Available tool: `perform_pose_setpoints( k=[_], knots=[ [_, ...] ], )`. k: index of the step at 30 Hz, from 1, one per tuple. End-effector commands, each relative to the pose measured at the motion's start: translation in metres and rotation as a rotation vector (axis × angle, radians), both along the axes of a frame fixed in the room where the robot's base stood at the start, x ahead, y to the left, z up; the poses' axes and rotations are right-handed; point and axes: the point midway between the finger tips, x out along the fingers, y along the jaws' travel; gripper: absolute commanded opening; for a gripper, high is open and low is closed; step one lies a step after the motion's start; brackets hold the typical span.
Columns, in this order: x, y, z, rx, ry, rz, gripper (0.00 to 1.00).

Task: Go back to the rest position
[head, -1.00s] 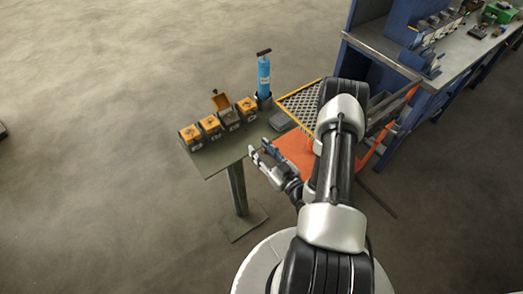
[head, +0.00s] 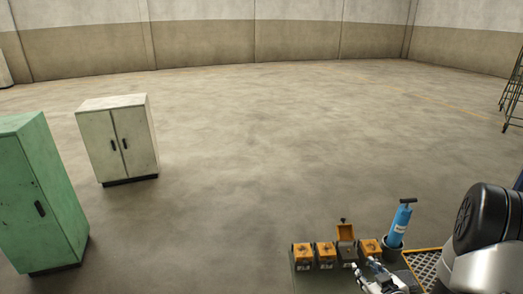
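My gripper (head: 366,268) is at the bottom right of the head view, low in the picture in front of the small stand. Its two fingers look spread apart, and I see nothing between them. My arm comes in from the right edge, and its lower part is cut off by the frame. The grey-green stand top (head: 298,284) carries several small orange-topped boxes (head: 302,254). One box (head: 346,243) has its lid raised.
A blue cylinder (head: 399,225) with a dark handle stands upright right of the boxes. A perforated tray (head: 426,264) lies beside my arm. A green cabinet (head: 40,195) and a white cabinet (head: 118,140) stand at left. The middle floor is clear.

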Motion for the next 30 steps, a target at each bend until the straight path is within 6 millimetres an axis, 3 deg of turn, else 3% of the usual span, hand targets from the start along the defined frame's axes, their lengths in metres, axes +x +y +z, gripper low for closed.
perform_pose_setpoints(
  k=[5,11,17,21,27,30],
  knots=[
    [0.004,0.007,0.049,-0.086,0.135,-0.059,0.35],
    [-0.025,0.028,0.101,-0.108,0.272,-0.16,0.35],
    [-0.084,0.065,0.143,-0.055,0.394,-0.25,0.35],
    [-0.14,0.098,0.162,0.015,0.481,-0.286,0.35],
    [-0.225,0.146,0.17,0.122,0.608,-0.287,0.35],
    [-0.256,0.161,0.169,0.159,0.659,-0.276,0.35]
  ],
)
